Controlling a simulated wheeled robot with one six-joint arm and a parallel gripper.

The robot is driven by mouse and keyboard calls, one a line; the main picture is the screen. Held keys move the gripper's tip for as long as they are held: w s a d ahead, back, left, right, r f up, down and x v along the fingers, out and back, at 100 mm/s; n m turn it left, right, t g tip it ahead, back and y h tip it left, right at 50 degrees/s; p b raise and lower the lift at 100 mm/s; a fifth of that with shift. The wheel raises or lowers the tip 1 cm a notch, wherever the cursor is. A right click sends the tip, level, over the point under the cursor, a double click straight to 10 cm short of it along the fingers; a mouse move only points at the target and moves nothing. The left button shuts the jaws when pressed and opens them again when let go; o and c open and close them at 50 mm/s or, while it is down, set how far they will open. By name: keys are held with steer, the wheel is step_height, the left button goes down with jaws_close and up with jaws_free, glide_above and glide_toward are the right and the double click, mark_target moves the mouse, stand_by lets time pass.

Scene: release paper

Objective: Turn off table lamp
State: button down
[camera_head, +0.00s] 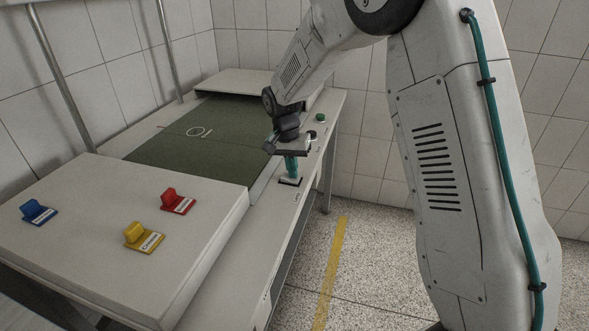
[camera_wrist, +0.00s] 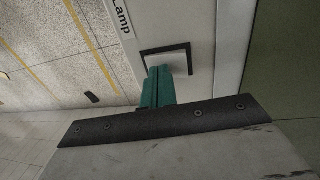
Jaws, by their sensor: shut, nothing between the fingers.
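The lamp switch (camera_wrist: 176,56) is a white plate in a black frame, set in the table's front strip, with a "Lamp" label (camera_wrist: 122,17) beside it in the wrist view. In the head view the switch (camera_head: 290,181) lies right below my gripper (camera_head: 291,177). My gripper's teal fingers are shut together and empty, pointing down at the switch. In the wrist view the fingertips (camera_wrist: 158,70) overlap the plate's near edge. I cannot tell whether they touch it. The fingers hide part of the switch. No lamp is clearly seen.
A dark green mat (camera_head: 190,140) covers the table middle. Blue (camera_head: 39,212), red (camera_head: 178,201) and yellow (camera_head: 144,237) labelled blocks stand on the raised near panel. A green button (camera_head: 320,117) sits farther along the front strip. The floor right of the table is clear beside a yellow line (camera_head: 331,270).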

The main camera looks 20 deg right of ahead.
steer(key=shift+w+a+r, duration=0.2)
steer(key=shift+w+a, duration=0.15)
steer(key=shift+a, duration=0.15)
step_height(320, 180, up, 14)
steer(key=d, duration=0.1)
steer(key=shift+s+d, duration=0.15)
steer(key=shift+s, duration=0.3)
steer(key=shift+f, duration=0.1)
